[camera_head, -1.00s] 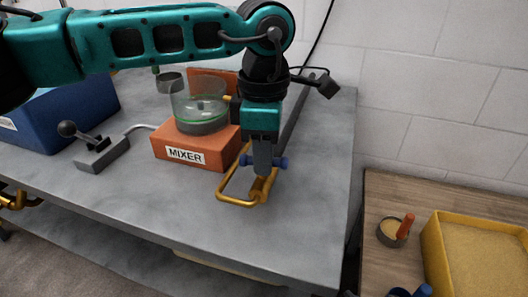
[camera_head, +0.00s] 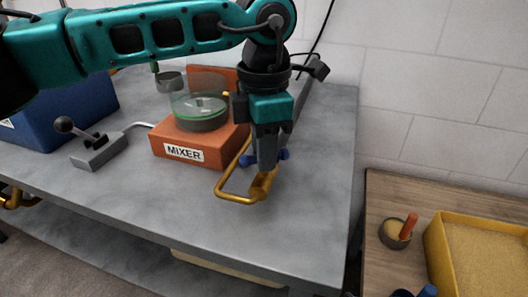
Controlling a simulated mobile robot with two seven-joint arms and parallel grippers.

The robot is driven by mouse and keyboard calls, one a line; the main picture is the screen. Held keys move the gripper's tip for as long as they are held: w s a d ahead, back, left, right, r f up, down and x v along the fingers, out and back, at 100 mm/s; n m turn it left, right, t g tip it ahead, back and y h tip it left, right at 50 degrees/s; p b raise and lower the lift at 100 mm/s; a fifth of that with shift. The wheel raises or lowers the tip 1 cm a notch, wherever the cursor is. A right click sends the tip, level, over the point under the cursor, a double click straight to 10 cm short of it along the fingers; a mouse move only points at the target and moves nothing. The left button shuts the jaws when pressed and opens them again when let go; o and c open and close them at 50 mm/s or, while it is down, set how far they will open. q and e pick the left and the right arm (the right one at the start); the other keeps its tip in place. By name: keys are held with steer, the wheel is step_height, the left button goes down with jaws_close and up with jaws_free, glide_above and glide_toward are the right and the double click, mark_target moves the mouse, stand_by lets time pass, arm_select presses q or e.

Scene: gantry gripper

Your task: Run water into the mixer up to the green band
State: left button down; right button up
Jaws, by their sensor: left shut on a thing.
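The mixer (camera_head: 196,148) is an orange block with a "MIXER" label, standing on the grey worktop. A clear glass bowl (camera_head: 185,98) sits on it, with a green band low on its wall. I cannot make out a water level in it. My left gripper (camera_head: 266,167) points down to the right of the mixer. It is shut on a blue cross handle (camera_head: 283,155) above a brass fitting, and its fingers hide the handle's middle. A bent brass loop (camera_head: 226,195) runs from that fitting. My right gripper is not in view.
A grey box (camera_head: 98,152) with a black-knobbed lever stands left of the mixer, a bent pipe beside it. A blue bin (camera_head: 62,112) is behind. On the wooden table (camera_head: 388,190) at right are a small pot (camera_head: 391,236) and yellow tray (camera_head: 437,260). The front worktop is clear.

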arm_select(q)
steer(key=shift+n, duration=0.7)
steer(key=c, duration=1)
jaws_free()
steer(key=shift+r, duration=0.1)
step_height(320, 180, up, 13)
steer(key=p, duration=0.1)
steer(key=shift+p, duration=0.3)
